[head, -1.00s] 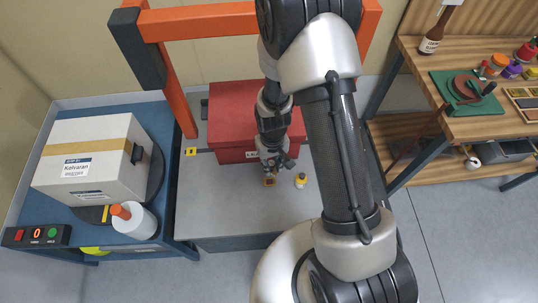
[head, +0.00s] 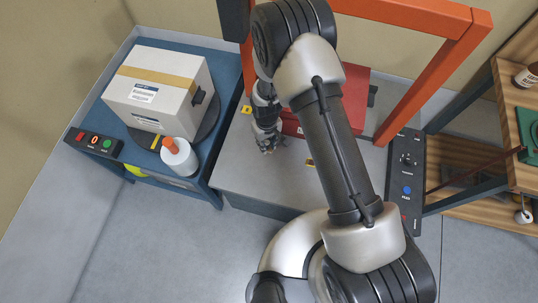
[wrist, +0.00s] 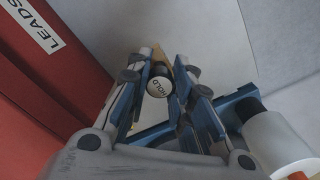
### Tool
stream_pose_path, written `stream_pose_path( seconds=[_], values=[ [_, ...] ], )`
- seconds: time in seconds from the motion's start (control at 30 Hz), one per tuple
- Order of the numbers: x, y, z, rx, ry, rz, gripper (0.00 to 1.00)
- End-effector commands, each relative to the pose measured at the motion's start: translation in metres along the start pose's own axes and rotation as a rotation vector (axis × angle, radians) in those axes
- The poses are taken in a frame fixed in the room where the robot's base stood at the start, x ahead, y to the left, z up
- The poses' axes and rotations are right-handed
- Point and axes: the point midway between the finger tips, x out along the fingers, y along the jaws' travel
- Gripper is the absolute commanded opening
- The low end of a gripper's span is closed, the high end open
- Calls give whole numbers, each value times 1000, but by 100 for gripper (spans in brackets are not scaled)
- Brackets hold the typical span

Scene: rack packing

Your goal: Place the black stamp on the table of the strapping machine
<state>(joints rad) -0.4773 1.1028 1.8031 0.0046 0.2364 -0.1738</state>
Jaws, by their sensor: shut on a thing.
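My gripper (head: 268,148) is shut on a stamp (wrist: 159,84) in the wrist view. The stamp is too small there to make out clearly. Whether it touches the table I cannot tell.
A red box (head: 355,95) stands at the back of the table, partly behind my arm. Left is a blue table (head: 225,85) with a taped carton (head: 150,95) and a white bottle with orange cap (head: 180,160). A control panel (head: 405,185) lies right. The table's left front is clear.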

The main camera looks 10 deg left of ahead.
Motion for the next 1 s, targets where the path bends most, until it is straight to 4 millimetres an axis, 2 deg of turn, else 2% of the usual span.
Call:
stream_pose_path(
  seconds=[0.03, 0.1, 0.27, 0.47, 0.73, 1.0],
  values=[
    [18, 0, 1, 1, -4, -1, 0],
    [36, 0, 1, 1, -3, -1, 0],
    [64, 0, 1, 1, -2, 0, 0],
    [76, 0, 0, 1, 0, 0, 0],
    [113, 0, 0, 1, -1, 0, 0],
    [114, 0, 0, 1, 0, 0, 0]
  ],
)
